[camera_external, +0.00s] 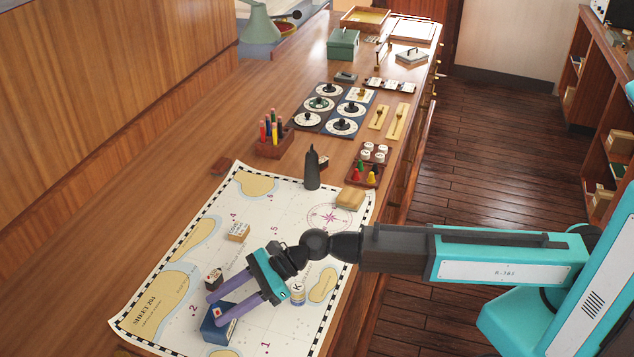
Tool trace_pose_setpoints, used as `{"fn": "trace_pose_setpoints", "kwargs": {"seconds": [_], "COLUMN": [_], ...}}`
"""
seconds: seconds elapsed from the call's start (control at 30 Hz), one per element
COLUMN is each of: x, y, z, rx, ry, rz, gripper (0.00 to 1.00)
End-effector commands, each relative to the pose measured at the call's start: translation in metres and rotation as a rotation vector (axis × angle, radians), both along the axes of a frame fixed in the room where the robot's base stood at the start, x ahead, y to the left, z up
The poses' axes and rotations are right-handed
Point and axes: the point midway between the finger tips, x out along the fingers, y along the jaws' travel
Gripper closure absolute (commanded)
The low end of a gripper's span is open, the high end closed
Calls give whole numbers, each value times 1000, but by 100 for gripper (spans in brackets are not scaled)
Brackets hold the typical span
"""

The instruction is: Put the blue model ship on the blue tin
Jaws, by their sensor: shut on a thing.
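My gripper (215,308), with two purple fingers, reaches down to the left over the chart. It is shut on a small piece with a white and red patch, which I take for the blue model ship (217,312); the fingers hide most of it. Right below the fingertips is a dark blue box shape (220,332), which looks like the blue tin. I cannot tell where ship and tin part, or whether they touch.
A small dark block with a white and red top (213,277) is close behind the fingers. A striped round tin marked K (297,293) stands right of the gripper. A lettered block (238,232), a dark bottle-like piece (312,168) and a yellow block (350,198) are farther back on the chart (285,215).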

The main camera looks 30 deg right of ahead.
Motion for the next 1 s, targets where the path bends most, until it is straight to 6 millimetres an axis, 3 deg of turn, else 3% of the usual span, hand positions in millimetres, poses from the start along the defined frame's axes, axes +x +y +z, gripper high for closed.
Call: {"fn": "trace_pose_setpoints", "kwargs": {"seconds": [0.07, 0.1, 0.2, 0.63, 1.0], "x": [0, 0, 0, 0, -1], "y": [0, 0, 0, -1, -33], "z": [-2, -1, -1, 2, 14], "rx": [0, 0, 0, 0, 1], "ry": [0, 0, 0, 0, 0], "rz": [0, 0, 0, 0, -1], "gripper": [78, 50, 38, 38, 38]}}
